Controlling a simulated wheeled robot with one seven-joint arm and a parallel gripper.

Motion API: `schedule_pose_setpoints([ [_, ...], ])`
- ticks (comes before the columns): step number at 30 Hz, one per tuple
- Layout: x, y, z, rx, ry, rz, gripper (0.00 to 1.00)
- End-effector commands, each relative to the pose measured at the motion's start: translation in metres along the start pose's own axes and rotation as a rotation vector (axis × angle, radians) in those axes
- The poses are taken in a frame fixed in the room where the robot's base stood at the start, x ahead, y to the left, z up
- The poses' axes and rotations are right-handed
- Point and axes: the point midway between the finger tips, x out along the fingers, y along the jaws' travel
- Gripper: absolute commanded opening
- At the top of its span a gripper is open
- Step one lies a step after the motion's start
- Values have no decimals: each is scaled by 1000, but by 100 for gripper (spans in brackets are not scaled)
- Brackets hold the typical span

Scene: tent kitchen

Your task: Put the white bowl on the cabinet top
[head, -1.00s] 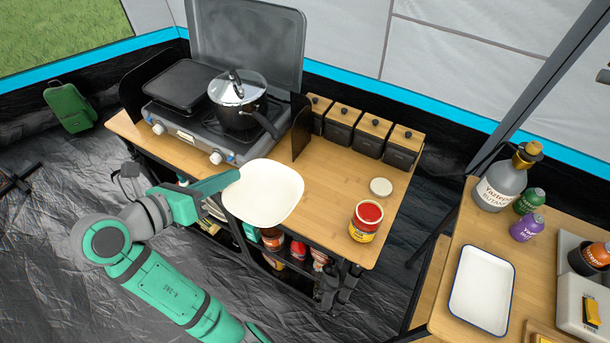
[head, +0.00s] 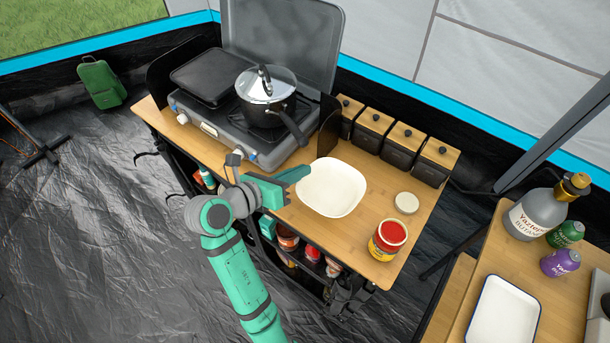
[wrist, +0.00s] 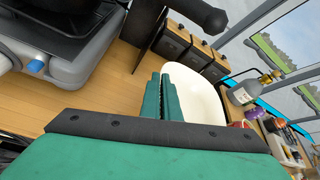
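The white bowl (head: 331,187) is a shallow, rounded-square dish. In the head view it appears over the wooden cabinet top (head: 375,180), right of the stove and left of the red-lidded jar. I cannot tell whether it touches the surface. My gripper (head: 302,172) is at the bowl's left rim. In the wrist view my gripper's fingers (wrist: 163,98) are close together on the near rim of the bowl (wrist: 197,92). The pinched bit of rim is hidden between them.
A stove (head: 215,125) with a lidded pot (head: 265,100) stands left. Several black canisters (head: 400,150) line the back. A red-lidded jar (head: 388,240) and a small round lid (head: 406,203) sit right. A side table holds a white tray (head: 503,312).

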Motion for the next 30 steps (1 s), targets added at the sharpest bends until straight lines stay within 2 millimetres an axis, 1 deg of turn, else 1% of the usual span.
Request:
schedule_pose_setpoints([
  [6,10,0,-10,-3,0,0,0],
  [10,17,9,-26,-6,0,3,0],
  [13,20,14,-34,-4,-1,4,0],
  [24,21,15,-37,-4,-2,5,0],
  [25,21,15,-37,-3,-2,5,9],
  [26,21,15,-36,-3,-2,5,16],
  [27,21,15,-36,-3,-2,5,21],
  [30,21,15,-36,-3,-2,5,21],
])
